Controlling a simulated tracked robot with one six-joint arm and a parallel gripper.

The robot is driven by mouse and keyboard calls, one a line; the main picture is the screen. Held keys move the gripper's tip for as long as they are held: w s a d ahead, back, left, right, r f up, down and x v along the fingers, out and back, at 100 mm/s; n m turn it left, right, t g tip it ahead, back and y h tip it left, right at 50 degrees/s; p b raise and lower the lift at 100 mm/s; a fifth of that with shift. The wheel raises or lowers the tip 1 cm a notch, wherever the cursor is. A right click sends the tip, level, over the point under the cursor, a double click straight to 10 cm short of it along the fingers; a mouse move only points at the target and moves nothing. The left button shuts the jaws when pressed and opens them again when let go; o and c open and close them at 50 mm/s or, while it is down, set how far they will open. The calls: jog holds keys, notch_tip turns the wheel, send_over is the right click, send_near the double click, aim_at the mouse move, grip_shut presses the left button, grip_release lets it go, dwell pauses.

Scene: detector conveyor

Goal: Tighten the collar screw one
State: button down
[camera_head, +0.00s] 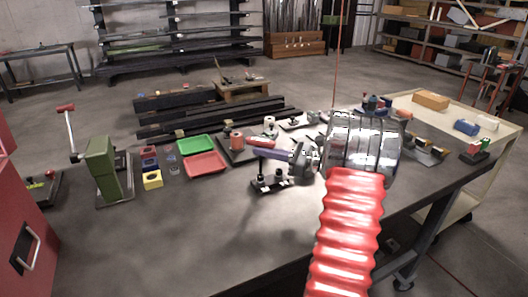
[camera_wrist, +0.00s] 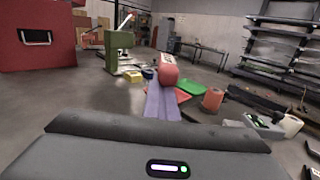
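My gripper (camera_head: 250,150) reaches left over the table in the head view. Its two purple fingers lie close together, and they also show in the wrist view (camera_wrist: 168,95). A red-handled tool (camera_wrist: 168,73) is at the fingertips and appears held between them; its far end is hidden. A small black fixture (camera_head: 270,184) with short upright posts stands on the table just below and right of the fingertips, apart from them. I cannot make out a collar screw on it.
A green press (camera_head: 102,168), a yellow block (camera_head: 152,180), a green tray (camera_head: 196,145) and a red tray (camera_head: 206,163) stand to the left. Black rails (camera_head: 200,115) lie behind. The front left of the table (camera_head: 190,225) is clear.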

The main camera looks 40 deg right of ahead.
jog(key=shift+f, duration=1.15)
jog(key=shift+h, duration=0.3)
dwell(1.9)
jog(key=shift+a+m+t+h, duration=0.15)
jog(key=shift+m+t+h, duration=0.45)
jog(key=shift+m+h, duration=0.35)
jog(key=shift+h, duration=0.35)
jog(key=shift+m+t+h, duration=0.4)
jog(key=shift+m+h, duration=0.55)
jog(key=shift+h, duration=0.25)
jog(key=shift+a, duration=0.1)
jog(key=shift+a+m+h, duration=0.1)
jog(key=shift+m+h, duration=0.4)
jog(key=shift+h, duration=0.3)
jog(key=shift+m+h, duration=0.3)
jog(key=shift+h, duration=0.2)
jog(key=shift+w+r+h, duration=0.1)
jog(key=shift+h, duration=0.4)
